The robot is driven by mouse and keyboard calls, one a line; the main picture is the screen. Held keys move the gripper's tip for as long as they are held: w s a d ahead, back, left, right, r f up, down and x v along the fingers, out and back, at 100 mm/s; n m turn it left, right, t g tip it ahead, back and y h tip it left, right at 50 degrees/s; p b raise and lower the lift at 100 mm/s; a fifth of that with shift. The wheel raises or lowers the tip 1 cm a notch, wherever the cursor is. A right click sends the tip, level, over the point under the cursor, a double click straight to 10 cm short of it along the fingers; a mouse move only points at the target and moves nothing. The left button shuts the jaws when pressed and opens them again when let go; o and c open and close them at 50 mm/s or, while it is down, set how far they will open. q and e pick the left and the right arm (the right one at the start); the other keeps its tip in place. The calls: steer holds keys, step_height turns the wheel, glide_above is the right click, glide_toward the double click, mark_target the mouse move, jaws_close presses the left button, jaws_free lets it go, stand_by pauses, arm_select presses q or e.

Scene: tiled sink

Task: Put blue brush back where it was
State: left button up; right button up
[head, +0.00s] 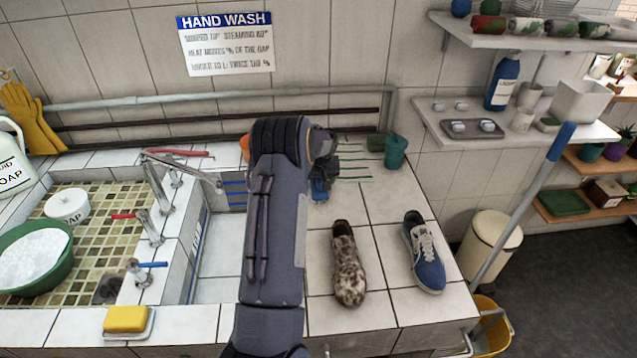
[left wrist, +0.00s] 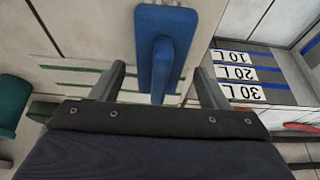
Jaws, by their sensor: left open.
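The blue brush (head: 319,190) is on the tiled counter just beyond the end of my left arm, mostly hidden by the gripper in the head view. In the left wrist view the blue brush (left wrist: 165,45) shows a flat rectangular body and a raised handle, which reaches between the fingers. My left gripper (head: 324,168) is over the brush. In the left wrist view the left gripper (left wrist: 162,88) is open, one finger on each side of the handle, with gaps on both sides. My right gripper is in neither view.
Green stripes (head: 355,167) mark the tiles beside the brush. A teal cup (head: 395,152) stands behind right. A mottled shoe (head: 347,265) and a blue shoe (head: 424,253) stand at the front right. The sink (head: 110,240) with taps is left. Bare tiles lie between.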

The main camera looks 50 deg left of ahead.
arm_select(q)
steer(key=s+d+r+m+t+h+b, duration=0.1)
steer(key=s+d+r, duration=0.3)
steer(key=d+r, duration=0.4)
steer(key=s+d+r+m+h, duration=0.1)
steer(key=s+d+r, duration=0.4)
steer(key=r, duration=0.4)
steer(key=s+d+m+t+h, duration=0.1)
steer(key=s+d+m+h, duration=0.1)
steer(key=s+d, duration=0.8)
steer(key=s+d+m+h, duration=0.3)
steer(key=s+d, duration=0.8)
steer(key=d, duration=0.5)
steer(key=shift+d+m+t, duration=0.15)
steer(key=shift+m+t, duration=0.25)
steer(key=shift+m, duration=0.5)
steer(key=shift+s, duration=0.1)
